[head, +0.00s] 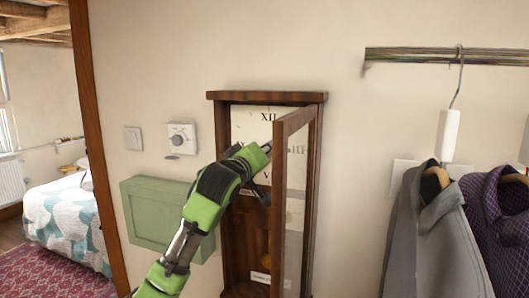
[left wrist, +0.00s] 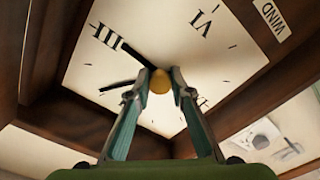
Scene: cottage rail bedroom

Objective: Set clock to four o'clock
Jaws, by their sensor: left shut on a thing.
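A dark wooden wall clock (head: 224,260) stands against the wall in the head view, its glazed door (head: 279,230) swung open toward me. Its cream face (head: 250,122) shows XII at the top; my arm hides much of it. My left gripper (head: 264,150) reaches in front of the face. In the left wrist view the face (left wrist: 215,65) appears rotated. My left gripper (left wrist: 163,78) is shut on a brass knob (left wrist: 160,84) at the face's middle. One black hand (left wrist: 134,54) points close to III; another (left wrist: 118,87) points between XII and III. My right gripper is out of view.
The open door stands close right of my left gripper. A green wall box (head: 150,210), a dial thermostat (head: 181,138) and a switch (head: 133,140) are left of the clock. Clothes (head: 435,235) hang from a rail (head: 440,56) at the right. A "WIND" label (left wrist: 271,14) is inside the case.

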